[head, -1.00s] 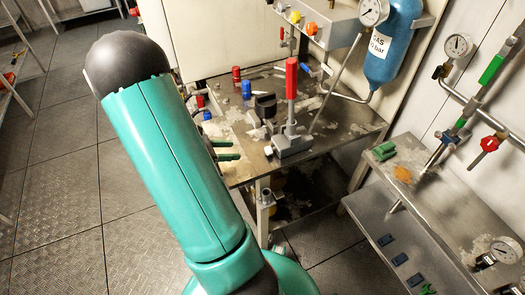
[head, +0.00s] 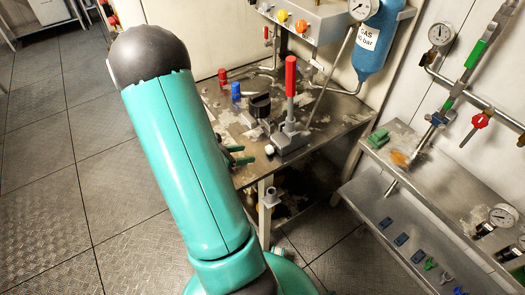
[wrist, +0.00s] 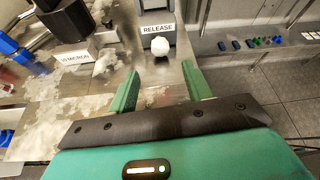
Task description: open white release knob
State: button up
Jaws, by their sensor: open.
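The white release knob (wrist: 161,47) is a small round ball on the front of a grey block (wrist: 158,20) labelled RELEASE in the wrist view. In the head view the knob (head: 270,149) shows at the near end of the grey base below the red-handled lever (head: 290,77). My gripper (wrist: 160,88) is open, its two green fingers apart and empty. The knob lies just beyond the fingertips, roughly in line with the gap, not touched. In the head view my gripper (head: 240,156) is left of the knob, partly hidden behind my arm.
A block marked 10 micron (wrist: 77,56) with a black knob above it stands left of the fingers. The steel bench (head: 325,128) has whitish crust. A lower shelf (head: 375,200) with small blue and green pieces is at right. Floor is clear at left.

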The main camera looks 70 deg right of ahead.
aim_at(266, 151)
jog(key=x, duration=0.8)
jog(key=shift+s+d+f, duration=0.1)
jog(key=shift+s+d, duration=0.1)
jog(key=shift+s, duration=0.1)
jog(key=shift+c, duration=0.2)
